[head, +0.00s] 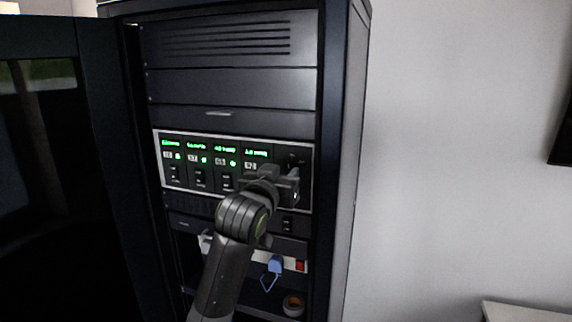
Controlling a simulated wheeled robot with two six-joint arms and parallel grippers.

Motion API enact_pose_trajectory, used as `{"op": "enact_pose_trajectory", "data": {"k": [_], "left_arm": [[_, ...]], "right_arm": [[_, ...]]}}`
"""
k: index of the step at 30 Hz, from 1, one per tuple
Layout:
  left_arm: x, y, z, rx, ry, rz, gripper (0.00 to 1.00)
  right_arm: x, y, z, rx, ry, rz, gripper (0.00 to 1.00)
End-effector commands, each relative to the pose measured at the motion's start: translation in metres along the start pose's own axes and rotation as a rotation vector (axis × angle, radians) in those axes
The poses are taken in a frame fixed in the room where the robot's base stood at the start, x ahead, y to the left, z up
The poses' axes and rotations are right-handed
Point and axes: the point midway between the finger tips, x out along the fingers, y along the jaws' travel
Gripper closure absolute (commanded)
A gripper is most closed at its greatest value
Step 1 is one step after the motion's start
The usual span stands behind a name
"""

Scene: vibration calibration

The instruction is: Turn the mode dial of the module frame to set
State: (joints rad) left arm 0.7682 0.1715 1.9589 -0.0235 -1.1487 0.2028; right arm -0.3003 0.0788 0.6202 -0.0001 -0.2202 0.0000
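The module frame (157,151) is a light-rimmed panel in the rack, with several modules side by side, each with a green lit display. My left gripper (294,178) is at the right end of this frame, in front of its dark right section (304,155). The mode dial cannot be made out; my gripper covers part of that section. Whether the fingers are open or shut on something is too small and dark to tell. My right gripper does not show.
The dark rack cabinet (345,150) stands against a pale wall, its door (105,120) open to the left. Below the frame are a strip with a red switch (299,266), a blue item (275,265) and a tape roll (293,305). Free room lies right of the rack.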

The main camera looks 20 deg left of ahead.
Motion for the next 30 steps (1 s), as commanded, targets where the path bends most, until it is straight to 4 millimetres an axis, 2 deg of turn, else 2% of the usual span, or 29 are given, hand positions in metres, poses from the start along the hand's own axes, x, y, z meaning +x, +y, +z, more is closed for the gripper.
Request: {"op": "enact_pose_trajectory", "data": {"k": [6, 17, 24, 30], "left_arm": [[0.017, 0.0, -0.001, 0.0, -0.001, 0.0, 0.69], [0.02, 0.0, 0.0, 0.0, 0.001, 0.0, 0.69], [0.02, 0.0, 0.0, 0.0, 0.001, 0.001, 0.97], [0.02, 0.0, 0.0, 0.014, 0.001, 0.001, 0.98]], "right_arm": [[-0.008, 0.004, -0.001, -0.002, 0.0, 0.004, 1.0], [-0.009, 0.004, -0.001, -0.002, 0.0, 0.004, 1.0], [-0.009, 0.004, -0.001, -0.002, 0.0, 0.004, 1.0], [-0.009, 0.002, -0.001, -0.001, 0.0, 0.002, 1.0]]}}
